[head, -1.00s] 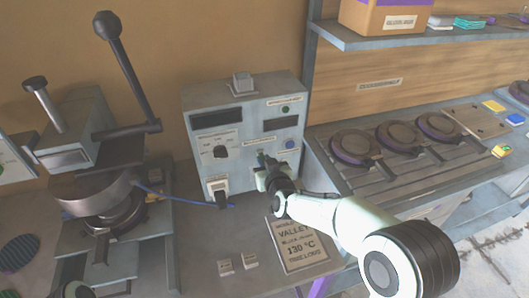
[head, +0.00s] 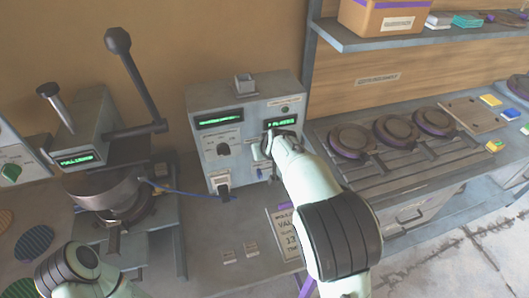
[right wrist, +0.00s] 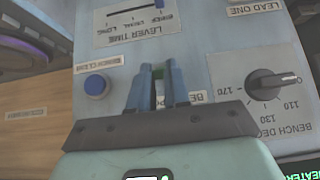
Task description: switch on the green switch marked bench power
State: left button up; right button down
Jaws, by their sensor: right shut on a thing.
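My right gripper (right wrist: 158,88) is shut on the switch, at the face of the grey control box (head: 205,161). In the head view the right gripper (head: 264,149) hides the switch. Both displays on the box, left (head: 219,120) and right (head: 281,122), glow green. My left arm shows at the lower left; its gripper is out of view.
A blue button (right wrist: 96,85) and a temperature dial (right wrist: 268,85) flank the fingers. The press (head: 95,190), with a lit display, stands left, and a blue cable runs towards the box. Round plates (head: 352,140) sit on a rack at right.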

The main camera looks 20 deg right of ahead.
jog(key=shift+r, duration=0.1)
dwell(0.3)
jog(key=c, duration=1.1)
grip_release()
pick_arm(q)
jog(key=shift+s+f+b, duration=0.65)
jog(key=shift+s+f, duration=0.2)
jog(key=shift+s, duration=0.1)
pick_arm(e)
jog(key=shift+v, duration=6.7)
jog(key=shift+w, duration=0.1)
